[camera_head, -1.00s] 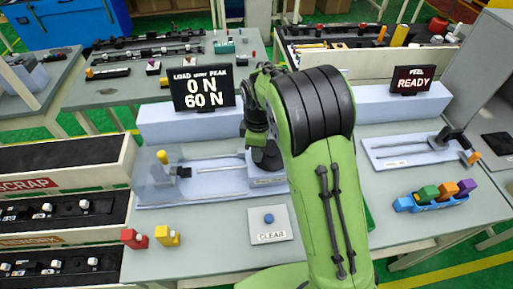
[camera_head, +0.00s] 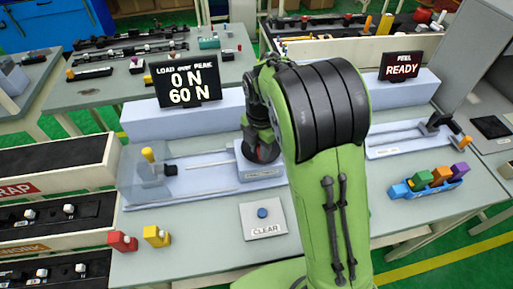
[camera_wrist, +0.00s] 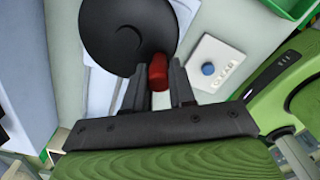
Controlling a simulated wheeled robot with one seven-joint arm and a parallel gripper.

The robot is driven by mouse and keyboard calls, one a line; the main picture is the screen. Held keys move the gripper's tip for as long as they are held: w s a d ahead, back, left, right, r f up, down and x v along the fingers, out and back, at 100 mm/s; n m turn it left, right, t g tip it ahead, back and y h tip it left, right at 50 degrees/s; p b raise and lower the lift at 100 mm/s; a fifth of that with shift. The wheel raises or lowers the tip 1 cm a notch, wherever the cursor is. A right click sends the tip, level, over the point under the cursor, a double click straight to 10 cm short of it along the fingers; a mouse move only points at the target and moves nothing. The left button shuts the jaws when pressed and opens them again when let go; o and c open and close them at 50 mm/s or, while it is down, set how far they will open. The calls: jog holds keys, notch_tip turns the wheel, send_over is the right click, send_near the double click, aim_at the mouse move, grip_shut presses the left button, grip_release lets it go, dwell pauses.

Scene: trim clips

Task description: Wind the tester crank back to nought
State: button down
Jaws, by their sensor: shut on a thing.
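The tester (camera_head: 185,168) stands on the bench, with a screen (camera_head: 184,80) above it reading 0 N load and 60 N peak. Its crank (camera_wrist: 115,35) is a black disc in the wrist view, with a red handle (camera_wrist: 158,72) near its rim. My gripper (camera_wrist: 158,84) is shut on the red handle, one finger on each side. In the head view my green arm reaches over the tester's right end and hides most of the crank and my fingers. A yellow-topped clip holder (camera_head: 148,155) sits at the tester's left end, behind a clear guard.
A CLEAR button plate (camera_head: 263,217) lies in front of the tester. Red (camera_head: 122,241) and yellow (camera_head: 157,236) blocks sit at the front left, beside the scrap and rework bins (camera_head: 55,185). A blue tray (camera_head: 405,190) of coloured pieces and a READY screen (camera_head: 402,66) stand right.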

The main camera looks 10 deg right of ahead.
jog(key=shift+d+n, duration=0.45)
jog(key=shift+n, duration=0.65)
jog(key=c, duration=0.9)
grip_release()
jog(key=shift+c, duration=0.2)
notch_tip(320, 180, up, 16)
jog(key=p, duration=0.3)
jog(key=shift+f, duration=0.15)
